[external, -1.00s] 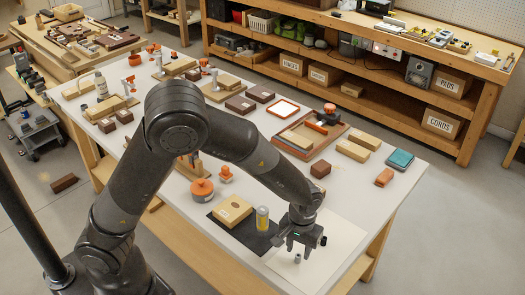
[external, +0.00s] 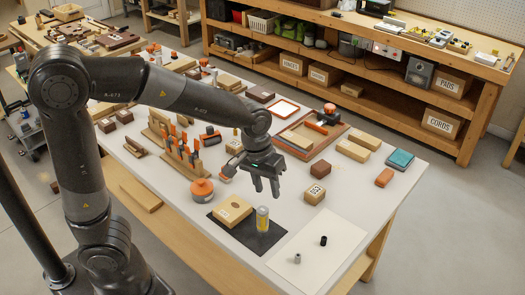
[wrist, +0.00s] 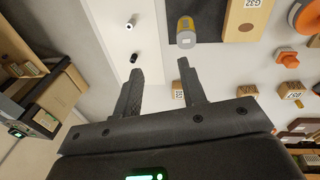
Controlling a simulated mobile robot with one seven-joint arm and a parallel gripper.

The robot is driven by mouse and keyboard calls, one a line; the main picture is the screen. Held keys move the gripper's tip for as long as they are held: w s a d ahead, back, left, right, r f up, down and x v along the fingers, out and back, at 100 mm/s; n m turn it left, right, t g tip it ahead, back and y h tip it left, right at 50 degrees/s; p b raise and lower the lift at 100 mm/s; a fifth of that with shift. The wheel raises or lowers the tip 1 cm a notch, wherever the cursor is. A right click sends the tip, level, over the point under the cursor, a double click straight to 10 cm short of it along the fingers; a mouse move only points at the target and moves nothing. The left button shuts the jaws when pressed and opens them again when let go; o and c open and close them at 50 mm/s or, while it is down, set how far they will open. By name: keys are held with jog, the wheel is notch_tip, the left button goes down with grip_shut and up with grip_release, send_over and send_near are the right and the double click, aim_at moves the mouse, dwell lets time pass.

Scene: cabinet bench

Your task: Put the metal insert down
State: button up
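The metal insert (external: 297,258), a small silver cylinder, stands upright on the white sheet (external: 325,257) near the front right of the table. A small black cylinder (external: 323,240) stands behind it on the same sheet. My gripper (external: 265,192) is raised above the table, back and left of the insert, apart from it. Its two fingers are spread with nothing between them. The wrist view shows the fingers (wrist: 158,83) open, with the metal insert (wrist: 131,24) and the black cylinder (wrist: 133,58) beyond them on the sheet.
A yellow-grey can (external: 262,219) and a wooden block (external: 232,211) stand on a dark mat (external: 268,241) left of the sheet. A small marked wooden cube (external: 314,192) and a brown block (external: 320,168) are right of my gripper. The sheet around the insert has free room.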

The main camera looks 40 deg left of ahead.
jog(key=s+a+r+t, duration=0.2)
jog(key=s+a+r, duration=0.2)
jog(key=s+a, duration=0.3)
jog(key=s+a+r+m+t+y, duration=0.1)
jog(key=s+a+r, duration=0.4)
jog(key=a, duration=0.5)
jog(key=shift+s+m+t, duration=0.3)
jog(key=shift+s+t, duration=0.5)
jog(key=shift+s, duration=0.3)
jog(key=shift+o, duration=0.5)
dwell(2.1)
